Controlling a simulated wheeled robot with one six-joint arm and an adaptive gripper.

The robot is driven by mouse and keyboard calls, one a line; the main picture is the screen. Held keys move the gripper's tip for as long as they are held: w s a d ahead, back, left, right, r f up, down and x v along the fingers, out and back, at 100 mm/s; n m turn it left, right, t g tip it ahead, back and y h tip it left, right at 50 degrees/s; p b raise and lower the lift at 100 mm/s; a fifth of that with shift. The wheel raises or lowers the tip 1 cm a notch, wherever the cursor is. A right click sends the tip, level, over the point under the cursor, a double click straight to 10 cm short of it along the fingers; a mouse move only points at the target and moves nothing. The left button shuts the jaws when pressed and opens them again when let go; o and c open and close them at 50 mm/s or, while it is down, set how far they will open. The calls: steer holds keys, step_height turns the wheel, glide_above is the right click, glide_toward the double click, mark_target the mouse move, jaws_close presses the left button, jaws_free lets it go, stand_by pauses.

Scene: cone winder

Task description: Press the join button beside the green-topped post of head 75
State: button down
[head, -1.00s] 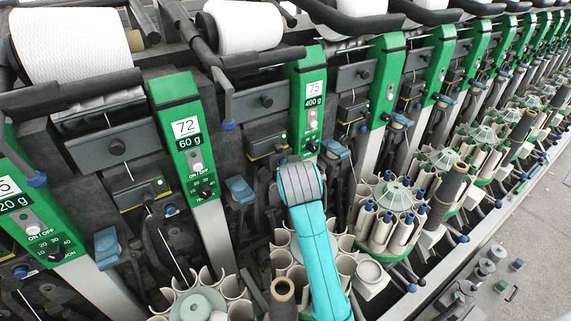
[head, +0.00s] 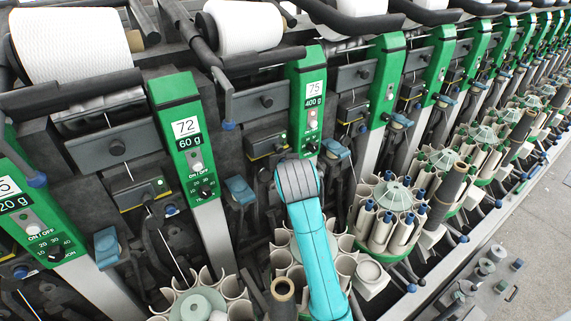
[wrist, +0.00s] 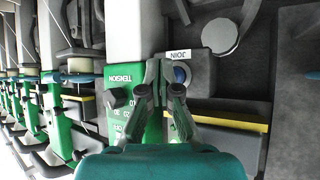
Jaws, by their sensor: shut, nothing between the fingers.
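The green-topped post of head 75 (head: 294,95) stands near the middle of the head view, with its "75" and "400 g" labels. In the wrist view the post's green panel (wrist: 126,112) shows upside down with the word TENSION. Beside it, a round blue join button (wrist: 181,75) sits on a grey block under a JOIN label. My gripper (wrist: 160,69) is shut and empty; its fingertips are just left of the button in that view, over the panel's edge. I cannot tell whether they touch anything. In the head view my arm hides the gripper and the button.
The post of head 72 (head: 176,95) stands to the left. A blue lever (head: 335,148) sits just right of post 75. Round bobbin magazines (head: 396,193) stand in front of the posts.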

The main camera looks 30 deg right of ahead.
steer(key=shift+w, duration=0.45)
stand_by(0.6)
steer(key=shift+s, duration=0.85)
steer(key=shift+s, duration=2.5)
